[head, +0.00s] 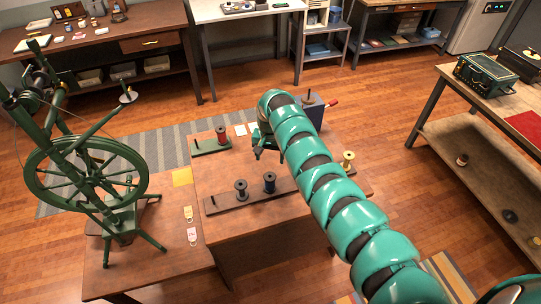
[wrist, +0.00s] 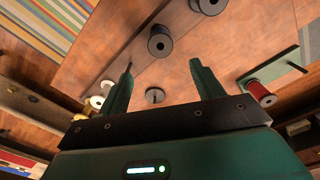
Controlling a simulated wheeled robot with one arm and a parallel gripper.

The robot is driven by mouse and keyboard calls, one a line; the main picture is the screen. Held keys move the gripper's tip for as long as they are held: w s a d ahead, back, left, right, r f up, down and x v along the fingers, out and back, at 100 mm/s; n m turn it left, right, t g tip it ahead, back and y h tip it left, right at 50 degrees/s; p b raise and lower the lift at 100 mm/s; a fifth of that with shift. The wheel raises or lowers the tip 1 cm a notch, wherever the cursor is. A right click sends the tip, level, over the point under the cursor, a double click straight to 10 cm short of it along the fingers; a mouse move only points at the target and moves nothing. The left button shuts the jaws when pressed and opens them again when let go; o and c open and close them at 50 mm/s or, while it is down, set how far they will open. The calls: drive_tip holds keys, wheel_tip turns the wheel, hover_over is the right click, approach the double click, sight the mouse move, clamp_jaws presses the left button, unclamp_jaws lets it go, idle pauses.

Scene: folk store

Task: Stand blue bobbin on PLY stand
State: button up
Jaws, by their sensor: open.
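Two dark bobbins, a left one (head: 240,189) and a right one (head: 269,182), stand upright on a long dark board (head: 222,204) on the brown table. Both look blue-black, and I cannot tell which is the blue one. A green stand (head: 206,148) holds a red bobbin (head: 220,135) and has a bare peg at its left. I can read no PLY label on any stand. My gripper (head: 258,149) is open and empty above the table, behind the dark board. In the wrist view a dark bobbin (wrist: 160,41) shows beyond the gap between my fingers (wrist: 162,84).
A yellow bobbin (head: 347,160) stands at the table's right, partly by my arm. A grey-blue box (head: 311,111) is at the back. A green spinning wheel (head: 84,175) fills the left. Tags (head: 191,234) lie near the front. The table's middle front is clear.

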sight(270, 174)
drive_tip(key=shift+f+b, duration=4.15)
drive_tip(key=shift+f, duration=1.35)
drive_tip(key=c, duration=0.6)
drive_tip(key=shift+r, duration=0.1)
